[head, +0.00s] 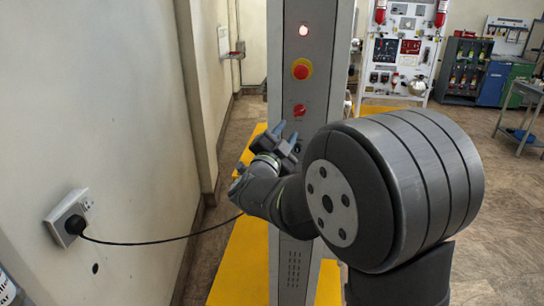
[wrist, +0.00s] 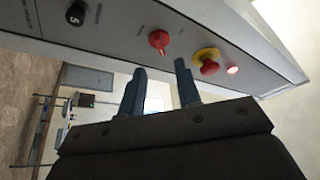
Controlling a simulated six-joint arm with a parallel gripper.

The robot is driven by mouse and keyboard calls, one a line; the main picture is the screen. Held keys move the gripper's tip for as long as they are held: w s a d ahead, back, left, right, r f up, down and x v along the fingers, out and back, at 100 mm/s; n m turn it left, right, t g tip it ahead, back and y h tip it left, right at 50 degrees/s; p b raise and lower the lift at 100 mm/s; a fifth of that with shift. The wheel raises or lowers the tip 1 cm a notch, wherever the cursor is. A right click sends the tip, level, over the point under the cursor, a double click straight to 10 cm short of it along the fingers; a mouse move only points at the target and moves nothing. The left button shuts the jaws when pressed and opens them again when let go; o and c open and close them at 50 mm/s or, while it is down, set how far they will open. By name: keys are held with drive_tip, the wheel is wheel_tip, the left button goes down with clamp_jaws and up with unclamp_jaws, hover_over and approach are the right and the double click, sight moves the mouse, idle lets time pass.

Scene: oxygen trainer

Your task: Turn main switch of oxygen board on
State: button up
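The tall grey board (head: 283,210) stands upright in the middle of the head view. A red rotary switch (head: 300,109) sits on its front, below a red mushroom button on a yellow ring; its label is too small to read. The red switch also shows in the wrist view (wrist: 158,40), beyond the gap between my fingers. My gripper (head: 286,133) is open and empty, just below the red switch in the head view. In the wrist view my gripper's two fingertips (wrist: 160,66) are apart and appear clear of the switch.
A red lamp (head: 303,31) glows above the mushroom button (head: 301,69). A black knob (wrist: 76,14) is below the red switch on the board. A wall socket (head: 70,217) with a plugged black cable is at left. Yellow floor plating (head: 238,265) surrounds the board.

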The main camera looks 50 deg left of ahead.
sight(298, 114)
drive_tip(key=v, duration=1)
drive_tip(key=shift+w+r, duration=0.1)
drive_tip(key=x, duration=1.7)
drive_tip(key=shift+w+a, duration=0.1)
drive_tip(key=shift+w, duration=0.05)
